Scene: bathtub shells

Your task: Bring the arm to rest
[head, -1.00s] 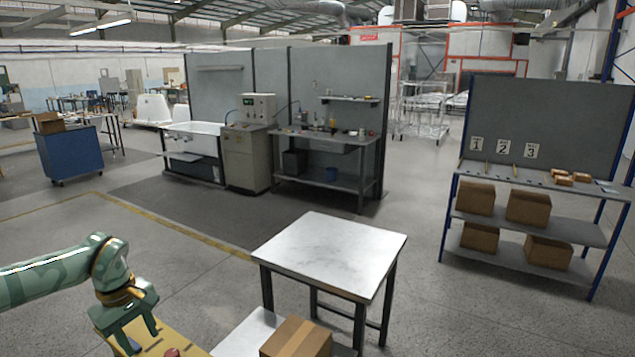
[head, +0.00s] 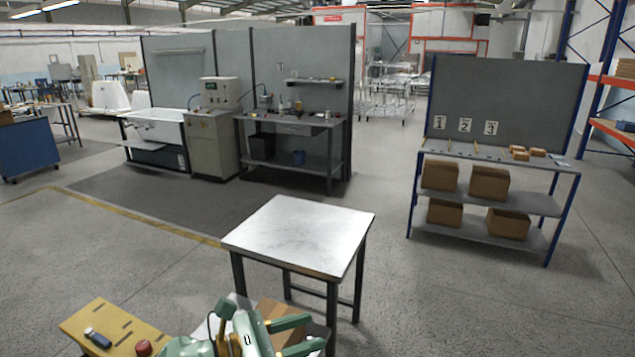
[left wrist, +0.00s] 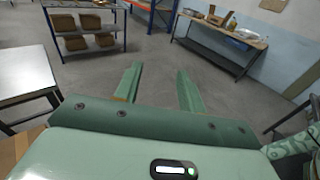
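My left gripper (head: 298,334) is low in the head view, at the bottom edge. Its two green fingers point right, in front of a brown cardboard box (head: 284,309) that they partly hide. In the left wrist view the fingers (left wrist: 158,80) stand apart with only floor between them, so the gripper is open and empty. Most of my left arm is outside the head view. My right gripper is in neither view.
A white-topped table (head: 300,235) stands just beyond. A yellow board (head: 90,322) with a dark device and a red knob is at lower left. A shelf rack (head: 495,200) with boxes stands at right. Open floor lies between table and rack.

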